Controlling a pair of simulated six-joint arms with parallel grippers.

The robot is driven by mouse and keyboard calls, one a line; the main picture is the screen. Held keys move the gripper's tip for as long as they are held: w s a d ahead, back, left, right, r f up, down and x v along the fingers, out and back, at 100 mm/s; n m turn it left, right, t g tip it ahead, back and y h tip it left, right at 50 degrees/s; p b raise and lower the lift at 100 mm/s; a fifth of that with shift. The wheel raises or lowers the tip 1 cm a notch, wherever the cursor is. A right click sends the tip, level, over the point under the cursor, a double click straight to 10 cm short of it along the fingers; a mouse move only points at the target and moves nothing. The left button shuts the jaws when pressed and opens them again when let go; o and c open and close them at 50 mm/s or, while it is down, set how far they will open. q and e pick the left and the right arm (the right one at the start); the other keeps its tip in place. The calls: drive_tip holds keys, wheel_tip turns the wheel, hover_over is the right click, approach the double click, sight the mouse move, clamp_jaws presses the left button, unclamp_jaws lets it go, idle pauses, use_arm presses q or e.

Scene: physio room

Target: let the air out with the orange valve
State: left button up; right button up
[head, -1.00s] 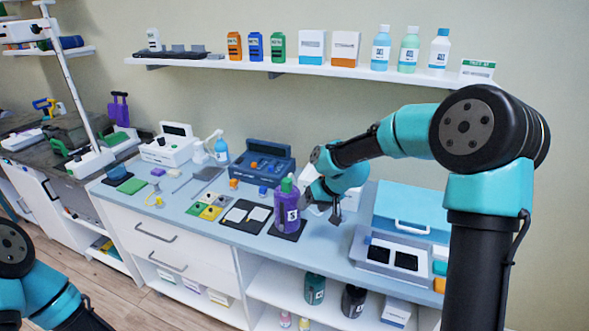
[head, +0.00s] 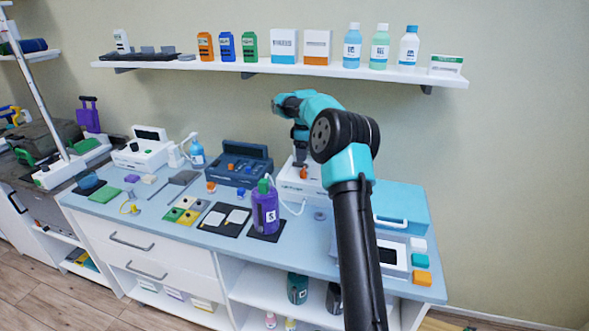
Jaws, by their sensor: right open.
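A small orange part, which looks like the orange valve (head: 303,173), stands on a white device (head: 311,186) at the back of the counter, right of the purple bottle. My right gripper (head: 301,163) points down just above and behind it, its jaws open. The picture is too small to tell whether a finger touches the orange part. My arm hides part of the white device. A thin pale tube runs from near the purple bottle (head: 265,208) toward the device. My left gripper is out of view.
A dark blue case (head: 240,165) stands left of the device. A light blue case (head: 402,205) stands to its right, partly behind my arm. Another orange knob (head: 211,187) sits on the counter before the dark blue case. A shelf (head: 285,70) with bottles and boxes hangs above.

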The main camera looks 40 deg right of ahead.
sight(303, 169)
drive_tip(key=shift+f, duration=3.8)
drive_tip(key=c, duration=0.9)
